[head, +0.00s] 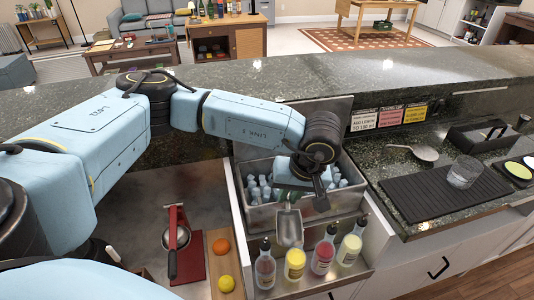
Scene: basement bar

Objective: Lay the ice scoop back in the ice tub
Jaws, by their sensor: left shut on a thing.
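The ice scoop (289,228) is grey metal, its bowl hanging down in front of the tub's near wall. My left gripper (292,202) reaches in over the tub and is shut on the scoop at its upper end; the gripper hides most of the handle. The ice tub (259,216) is a grey rectangular bin holding several pale-capped bottles; the arm covers its middle. Whether the scoop touches the tub's rim I cannot tell. My right gripper is not in view.
Several pour-spout bottles (295,262) stand in a row close in front of the scoop. A red press (180,240), an orange (221,247) and a lemon (226,283) are at left. A strainer (425,153) and glass (464,173) are at right.

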